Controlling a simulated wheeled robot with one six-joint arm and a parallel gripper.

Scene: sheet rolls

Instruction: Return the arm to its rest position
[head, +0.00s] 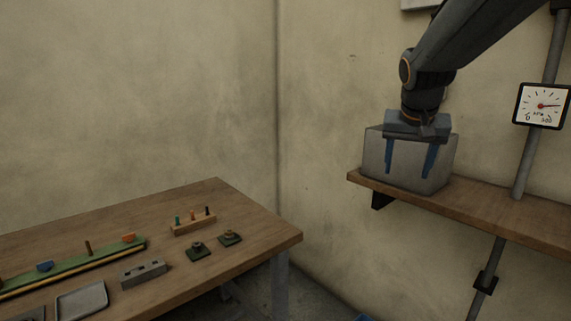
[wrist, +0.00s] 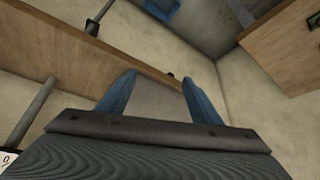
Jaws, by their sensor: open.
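My arm reaches in from the upper right of the head view. My gripper (head: 409,174) points down with its two blue fingers apart. The fingers show in front of a grey box (head: 374,158) that stands on the wooden wall shelf (head: 490,208). I cannot tell whether they touch it. In the wrist view my gripper (wrist: 159,77) is open. A plain grey surface (wrist: 158,100), probably the box, shows between the fingers, with the shelf (wrist: 60,50) beyond.
A wooden table (head: 240,210) at the left bears a green rail (head: 70,268), a peg block (head: 193,224), a grey block (head: 143,273) and a tray (head: 82,300). A gauge (head: 542,106) hangs on a pipe at the right. A blue bin (wrist: 162,8) lies below. The left wall is clear.

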